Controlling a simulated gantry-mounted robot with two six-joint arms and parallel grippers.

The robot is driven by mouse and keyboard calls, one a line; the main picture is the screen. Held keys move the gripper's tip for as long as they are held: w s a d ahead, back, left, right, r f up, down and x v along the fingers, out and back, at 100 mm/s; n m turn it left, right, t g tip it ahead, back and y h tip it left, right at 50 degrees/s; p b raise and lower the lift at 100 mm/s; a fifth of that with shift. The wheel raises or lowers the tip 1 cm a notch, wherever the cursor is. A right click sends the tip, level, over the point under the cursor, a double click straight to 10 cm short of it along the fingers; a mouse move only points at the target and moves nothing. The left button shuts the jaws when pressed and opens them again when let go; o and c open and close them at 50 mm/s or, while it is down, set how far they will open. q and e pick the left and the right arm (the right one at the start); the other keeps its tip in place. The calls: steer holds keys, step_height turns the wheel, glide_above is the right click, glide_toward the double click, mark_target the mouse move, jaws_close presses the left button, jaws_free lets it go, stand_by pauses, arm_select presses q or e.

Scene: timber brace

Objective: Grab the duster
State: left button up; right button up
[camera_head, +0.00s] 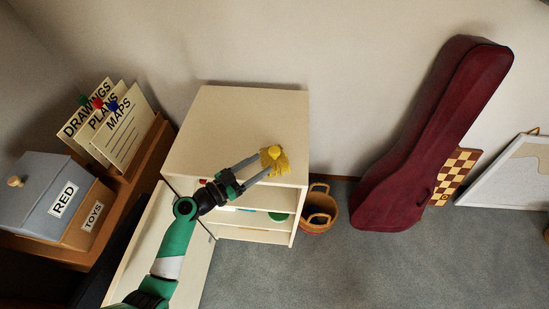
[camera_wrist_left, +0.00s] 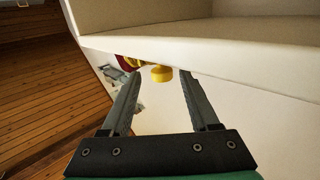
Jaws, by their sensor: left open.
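In the left wrist view a yellow knob-like piece (camera_wrist_left: 161,74) shows between the fingertips, just under a cream edge that hides what is above. My right gripper is not in view.
Open shelves with a green item (camera_head: 278,217) lie below the cabinet top. A woven basket (camera_head: 319,210) and a dark red instrument case (camera_head: 425,140) stand to the right. A grey box labelled RED (camera_head: 45,190) and card files (camera_head: 118,130) are at left. The carpet at front right is clear.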

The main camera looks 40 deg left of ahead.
mark_target(270, 156)
arm_select(q)
steer(key=w, duration=0.5)
steer(key=shift+w+d, duration=0.15)
steer(key=shift+d, duration=0.05)
jaws_close()
